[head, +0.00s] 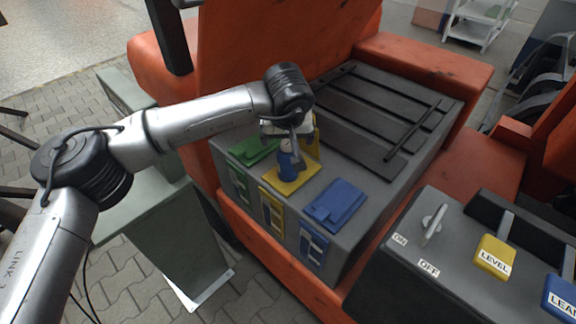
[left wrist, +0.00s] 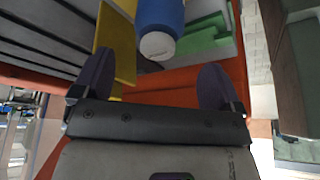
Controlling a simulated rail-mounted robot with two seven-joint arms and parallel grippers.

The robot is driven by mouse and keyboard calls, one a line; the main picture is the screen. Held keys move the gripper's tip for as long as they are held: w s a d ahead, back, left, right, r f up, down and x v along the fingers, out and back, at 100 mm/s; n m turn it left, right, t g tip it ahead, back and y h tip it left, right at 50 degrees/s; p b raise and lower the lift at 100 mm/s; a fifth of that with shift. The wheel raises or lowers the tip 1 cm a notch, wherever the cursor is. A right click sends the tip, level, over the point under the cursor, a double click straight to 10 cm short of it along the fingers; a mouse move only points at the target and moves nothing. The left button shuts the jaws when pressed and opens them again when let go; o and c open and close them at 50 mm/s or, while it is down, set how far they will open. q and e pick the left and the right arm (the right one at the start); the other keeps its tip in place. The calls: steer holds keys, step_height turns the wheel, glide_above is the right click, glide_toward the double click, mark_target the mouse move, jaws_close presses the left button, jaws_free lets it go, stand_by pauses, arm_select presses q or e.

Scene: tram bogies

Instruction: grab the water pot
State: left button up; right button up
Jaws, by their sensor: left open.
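The water pot appears to be the blue round body (head: 286,160) standing at the yellow section of the dark box in the head view, partly hidden by my gripper. In the left wrist view the water pot (left wrist: 160,14) is a blue cylinder with a whitish round end, cut off by the top edge. My left gripper (head: 289,138) is right above and around its upper part in the head view. In the left wrist view my left gripper (left wrist: 157,78) is open, with its fingers apart and the pot beyond and between them. Contact is not visible. My right gripper is not in view.
A yellow plate (head: 298,182) lies by the pot, with a green plate (head: 250,151) left and a blue plate (head: 335,204) right. A yellow upright panel (left wrist: 118,42) stands close beside the pot. A control box with a switch (head: 432,225) is at right.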

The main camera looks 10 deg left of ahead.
mark_target(288, 144)
arm_select(q)
steer(key=shift+w+f, duration=0.25)
steer(key=shift+f, duration=0.35)
steer(key=b+x, duration=0.3)
steer(key=x, duration=0.1)
steer(key=shift+d+f, duration=0.1)
steer(key=shift+f, duration=0.1)
steer(key=shift+w+f, duration=0.15)
steer(key=shift+f, duration=0.2)
steer(key=shift+r, duration=0.1)
steer(key=c, duration=1.2)
